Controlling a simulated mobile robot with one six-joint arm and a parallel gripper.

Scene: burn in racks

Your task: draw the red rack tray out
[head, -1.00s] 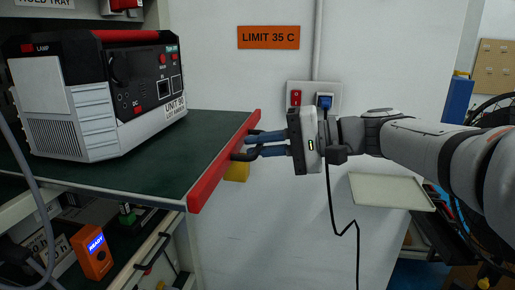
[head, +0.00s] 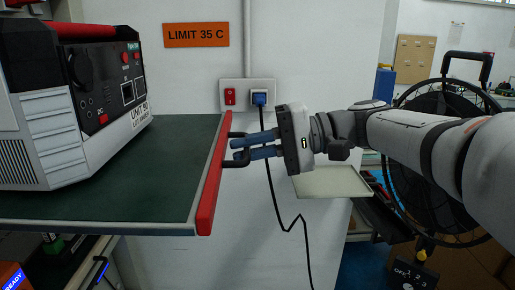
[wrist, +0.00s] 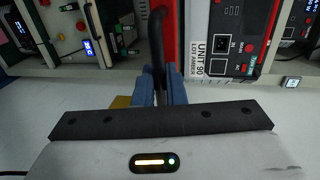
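The red rack tray (head: 150,198) has a dark green top and a red front edge (head: 212,180). It stands out from the rack at the left of the head view. A black handle (head: 226,164) sticks out from that edge. My gripper (head: 237,149) has its two blue fingers on either side of the handle and appears shut on it. In the wrist view the handle (wrist: 157,40) runs between the fingers (wrist: 160,92). A white and black power unit marked UNIT 90 (head: 75,110) stands upright on the tray.
An orange READY device (head: 12,276) sits on a lower shelf. A wall socket with a blue plug (head: 260,97) and hanging black cable is behind my gripper.

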